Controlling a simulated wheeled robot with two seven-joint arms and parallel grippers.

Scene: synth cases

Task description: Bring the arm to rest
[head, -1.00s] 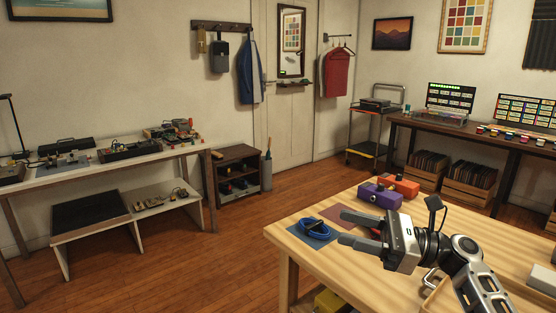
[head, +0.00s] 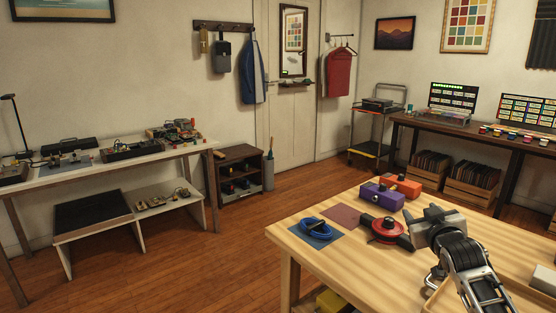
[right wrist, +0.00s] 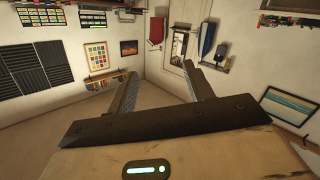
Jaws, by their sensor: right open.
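My right gripper (head: 433,213) is raised above the right part of the wooden table (head: 290,243) in the head view. In the right wrist view its two fingers (right wrist: 161,72) stand well apart with nothing between them. That view looks out over the room's walls, upside down. My left gripper is in neither view.
On the table, a blue coil (head: 315,229) lies on a grey-blue mat. A red round tool with a black handle (head: 386,230) is close left of my right gripper. A purple box (head: 382,196) and an orange box (head: 401,186) stand behind.

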